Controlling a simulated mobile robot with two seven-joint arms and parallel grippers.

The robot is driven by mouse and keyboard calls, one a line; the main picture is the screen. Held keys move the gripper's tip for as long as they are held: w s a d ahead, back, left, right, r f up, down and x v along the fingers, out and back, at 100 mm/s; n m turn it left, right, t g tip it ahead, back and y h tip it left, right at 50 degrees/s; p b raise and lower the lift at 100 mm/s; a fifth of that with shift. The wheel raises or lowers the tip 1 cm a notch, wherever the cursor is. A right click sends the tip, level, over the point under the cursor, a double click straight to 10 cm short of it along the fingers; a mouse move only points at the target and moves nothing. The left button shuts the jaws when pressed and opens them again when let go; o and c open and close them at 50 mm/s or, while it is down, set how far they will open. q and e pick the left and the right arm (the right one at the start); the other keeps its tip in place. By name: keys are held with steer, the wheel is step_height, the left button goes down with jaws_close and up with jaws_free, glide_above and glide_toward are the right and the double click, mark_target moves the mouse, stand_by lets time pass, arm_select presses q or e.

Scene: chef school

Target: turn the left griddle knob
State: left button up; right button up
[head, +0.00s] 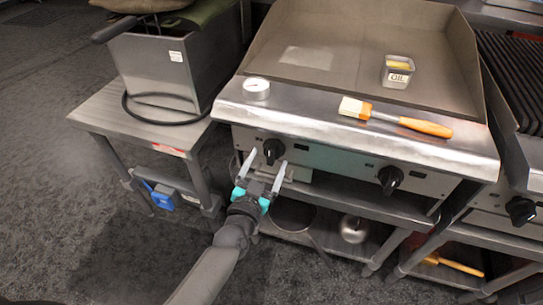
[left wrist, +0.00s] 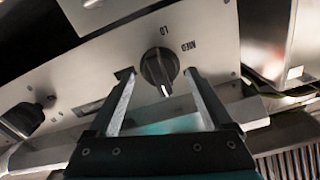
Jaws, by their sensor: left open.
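The griddle (head: 330,50) is a steel unit with a front panel carrying two black knobs. The left griddle knob (head: 273,150) is in front of my left gripper (head: 264,168). The right griddle knob (head: 390,179) is farther right. My left gripper is open, its two fingers pointing up toward the panel. In the left wrist view the left knob (left wrist: 159,67) shows between and just beyond the fingertips (left wrist: 160,76), with "LO" and "MED" marks beside it. I cannot tell whether the fingers touch it. My right gripper is not in view.
A fryer (head: 165,70) stands on a side table (head: 100,108) at left. A grill (head: 515,75) adjoins at right. A shelf (head: 345,195) lies below the panel.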

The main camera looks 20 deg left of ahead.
mark_target(269, 159)
arm_select(q)
steer(key=shift+w+d+b, duration=0.1)
steer(key=shift+w+b, duration=0.35)
steer(key=shift+w, duration=1.3)
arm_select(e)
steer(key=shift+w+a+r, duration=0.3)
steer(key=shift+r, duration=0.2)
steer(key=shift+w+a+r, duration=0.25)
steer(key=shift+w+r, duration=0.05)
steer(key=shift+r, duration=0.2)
arm_select(q)
steer(key=c, duration=1.1)
